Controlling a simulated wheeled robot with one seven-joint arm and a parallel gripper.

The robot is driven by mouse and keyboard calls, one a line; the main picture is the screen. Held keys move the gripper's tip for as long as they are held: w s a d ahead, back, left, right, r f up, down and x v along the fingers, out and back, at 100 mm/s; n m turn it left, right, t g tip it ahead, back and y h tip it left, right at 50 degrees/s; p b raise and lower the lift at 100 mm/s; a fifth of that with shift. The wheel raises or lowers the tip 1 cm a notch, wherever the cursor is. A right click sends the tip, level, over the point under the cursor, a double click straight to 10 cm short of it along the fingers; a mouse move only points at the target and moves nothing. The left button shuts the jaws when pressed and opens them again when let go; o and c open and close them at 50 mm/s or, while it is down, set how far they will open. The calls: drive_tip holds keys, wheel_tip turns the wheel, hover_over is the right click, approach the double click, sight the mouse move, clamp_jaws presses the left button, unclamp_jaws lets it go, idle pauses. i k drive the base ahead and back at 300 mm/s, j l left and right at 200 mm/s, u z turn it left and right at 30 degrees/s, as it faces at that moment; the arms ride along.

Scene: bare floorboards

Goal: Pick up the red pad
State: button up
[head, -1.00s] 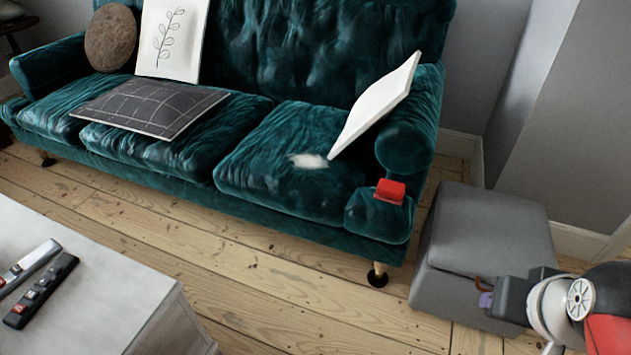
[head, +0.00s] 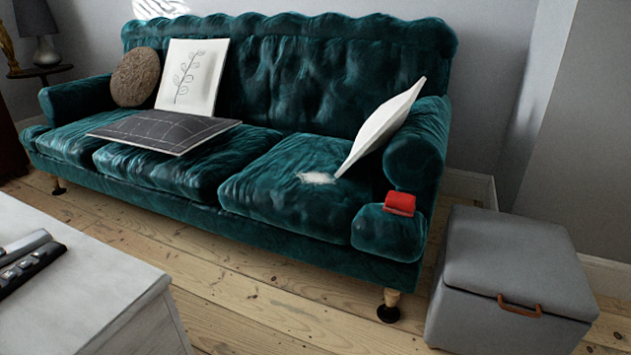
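The red pad (head: 400,203) is a small red block-like thing. It rests on top of the front end of the right armrest of a dark green velvet sofa (head: 290,205). Nothing covers it in the head view. My gripper is not in view, so I cannot see whether it is open or holding anything.
A grey storage ottoman (head: 510,262) with a brown handle stands right of the sofa. A pale table (head: 85,290) with remotes (head: 28,262) is at the lower left. Bare floorboards (head: 270,305) lie between table and sofa. Cushions lie on the sofa.

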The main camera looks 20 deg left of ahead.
sight(396, 202)
drive_tip(key=i+j+z, duration=0.45)
drive_tip(key=i+j, duration=0.2)
drive_tip(key=i, duration=0.1)
